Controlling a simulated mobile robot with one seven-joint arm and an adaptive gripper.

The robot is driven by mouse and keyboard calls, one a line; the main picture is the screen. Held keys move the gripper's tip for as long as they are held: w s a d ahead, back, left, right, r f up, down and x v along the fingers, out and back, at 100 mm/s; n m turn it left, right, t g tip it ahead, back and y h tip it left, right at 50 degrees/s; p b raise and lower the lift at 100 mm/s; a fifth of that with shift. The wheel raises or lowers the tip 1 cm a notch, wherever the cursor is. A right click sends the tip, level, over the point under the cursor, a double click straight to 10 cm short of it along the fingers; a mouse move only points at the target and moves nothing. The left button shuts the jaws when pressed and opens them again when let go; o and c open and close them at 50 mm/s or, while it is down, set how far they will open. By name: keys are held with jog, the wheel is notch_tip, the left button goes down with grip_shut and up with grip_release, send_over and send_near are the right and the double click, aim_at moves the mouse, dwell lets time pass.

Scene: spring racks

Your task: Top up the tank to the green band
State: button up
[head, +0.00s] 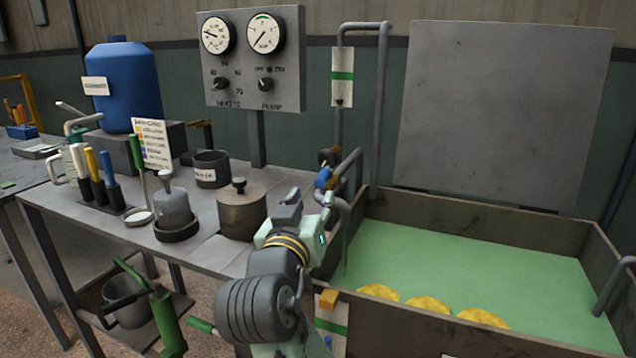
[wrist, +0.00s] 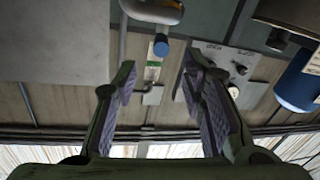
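The open tank (head: 578,240) at the right holds green liquid (head: 460,258) with several yellow round pieces at its near side. A white plate with a green band (head: 331,327) is on the tank's near left end, with a yellow block (head: 328,299) above the band. Another white plate with a green band (head: 342,76) is on the wall pipe. A blue valve handle (head: 324,178) sits on the pipe by the tank's left corner; a blue part also shows in the wrist view (wrist: 161,47). My gripper (head: 308,207) is open and empty, just below the blue handle; its fingers show apart in the wrist view (wrist: 160,95).
A panel (head: 290,85) with two gauges and HEATER and PUMP knobs stands behind the bench. A lidded pot (head: 241,214), a dark cup (head: 211,170) and a grey bottle (head: 173,208) stand left of my gripper. A blue drum (head: 125,80) stands further back.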

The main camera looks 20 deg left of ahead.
aim_at(318, 186)
jog(key=w, duration=0.3)
jog(key=w+a+p, duration=0.1)
jog(key=w, duration=0.6)
jog(key=shift+a+p, duration=0.3)
jog(key=shift+p, duration=0.1)
jog(key=shift+c, duration=0.4)
grip_shut()
